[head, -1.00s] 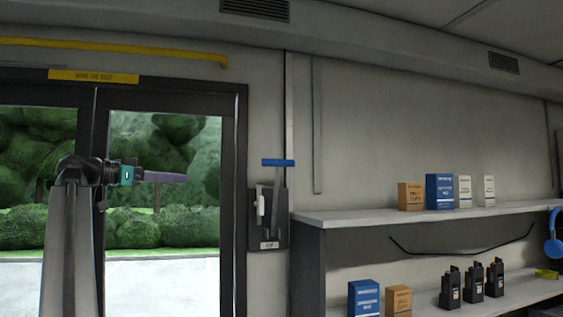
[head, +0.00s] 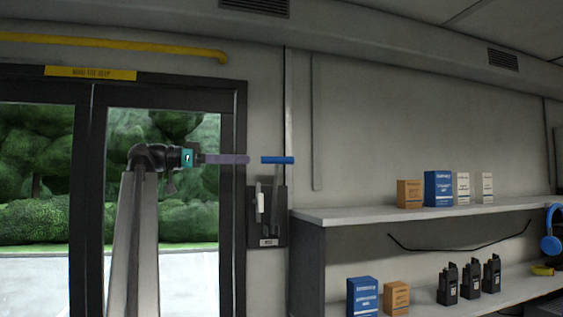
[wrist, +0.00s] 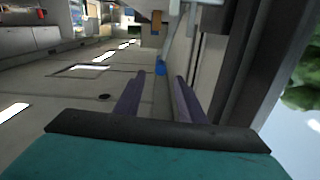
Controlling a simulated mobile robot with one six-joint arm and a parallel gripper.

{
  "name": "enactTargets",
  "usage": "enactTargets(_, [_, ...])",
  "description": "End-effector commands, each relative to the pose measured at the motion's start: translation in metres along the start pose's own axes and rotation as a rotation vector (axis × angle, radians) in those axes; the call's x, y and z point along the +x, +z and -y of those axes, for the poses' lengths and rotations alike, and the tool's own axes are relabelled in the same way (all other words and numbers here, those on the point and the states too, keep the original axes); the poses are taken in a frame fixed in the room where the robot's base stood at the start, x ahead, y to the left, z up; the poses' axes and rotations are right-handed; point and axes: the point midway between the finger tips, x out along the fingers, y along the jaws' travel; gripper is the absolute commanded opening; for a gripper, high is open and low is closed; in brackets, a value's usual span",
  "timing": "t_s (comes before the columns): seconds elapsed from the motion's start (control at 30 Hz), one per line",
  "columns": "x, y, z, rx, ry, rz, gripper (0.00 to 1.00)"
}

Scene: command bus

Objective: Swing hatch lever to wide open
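The hatch lever is a grey arm with a blue crossbar handle (head: 277,160), standing upright from a dark wall plate (head: 281,228) right of the door. My gripper (head: 247,159) has purple fingers and points right, its tips just left of the blue handle's left end. In the wrist view my gripper's two fingers (wrist: 161,77) are apart with nothing held. The blue handle (wrist: 160,68) shows there end-on, in line with the gap just beyond the tips. I cannot tell whether they touch it.
A white lever-like handle (head: 260,204) sits on the same plate, below left of the blue one. A shelf (head: 330,214) with boxes and radios stands to the right. The glazed door (head: 165,220) is behind my arm. The wall above the shelf is mostly bare.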

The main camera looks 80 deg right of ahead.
Motion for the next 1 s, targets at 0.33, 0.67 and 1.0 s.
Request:
enactTargets(0.33, [0.027, 0.001, 0.000, 0.000, 0.000, 0.000, 0.36])
enactTargets(0.67, [0.074, -0.003, 0.000, -0.001, 0.002, 0.001, 0.36])
enactTargets(1.0, [0.119, -0.002, 0.001, -0.001, 0.001, 0.002, 0.36])
